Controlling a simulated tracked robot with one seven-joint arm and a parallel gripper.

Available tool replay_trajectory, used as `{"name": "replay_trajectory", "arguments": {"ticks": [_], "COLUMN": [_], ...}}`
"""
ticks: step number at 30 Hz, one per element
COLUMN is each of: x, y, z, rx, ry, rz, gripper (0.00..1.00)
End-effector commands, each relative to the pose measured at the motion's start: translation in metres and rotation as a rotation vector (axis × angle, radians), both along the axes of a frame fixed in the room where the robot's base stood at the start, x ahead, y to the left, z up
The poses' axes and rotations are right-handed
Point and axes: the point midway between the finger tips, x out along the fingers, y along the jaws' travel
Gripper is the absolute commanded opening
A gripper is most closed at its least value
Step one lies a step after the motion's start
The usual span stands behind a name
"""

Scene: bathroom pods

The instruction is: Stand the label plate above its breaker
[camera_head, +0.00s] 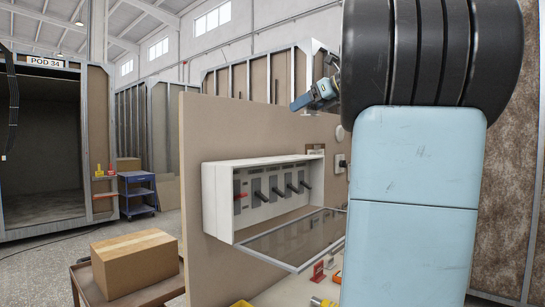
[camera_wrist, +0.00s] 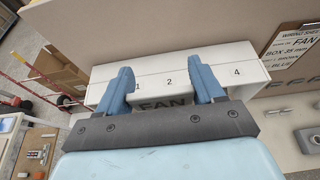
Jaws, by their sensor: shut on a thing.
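My gripper (camera_wrist: 164,76) is shut on the white label plate (camera_wrist: 163,101), which reads FAN, in the wrist view. Beyond the fingers is the white top of the breaker box (camera_wrist: 105,72), marked 1, 2 and 4; my right finger hides the mark between 2 and 4. The plate appears near the 2; whether it touches the box top cannot be told. In the head view my gripper (camera_head: 314,97) is high above the white breaker box (camera_head: 216,200). A red-handled breaker (camera_head: 240,196) is at its left end, with several black-handled ones to its right.
A clear cover (camera_head: 295,238) hangs open below the box. A wiring sheet (camera_wrist: 294,56) naming FAN is on the panel at right. A bench with small parts (camera_head: 318,272) lies below. A cardboard box (camera_head: 135,264) stands on a cart at left.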

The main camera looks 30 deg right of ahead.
Motion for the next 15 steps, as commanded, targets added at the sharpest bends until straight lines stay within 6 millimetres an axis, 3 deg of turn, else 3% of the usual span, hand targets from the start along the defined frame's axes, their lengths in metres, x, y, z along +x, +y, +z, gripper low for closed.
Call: {"name": "replay_trajectory", "arguments": {"ticks": [15], "x": [0.087], "y": [0.027], "z": [-0.051], "rx": [0.003], "ry": [0.002], "rz": [-0.009], "gripper": [0.38]}}
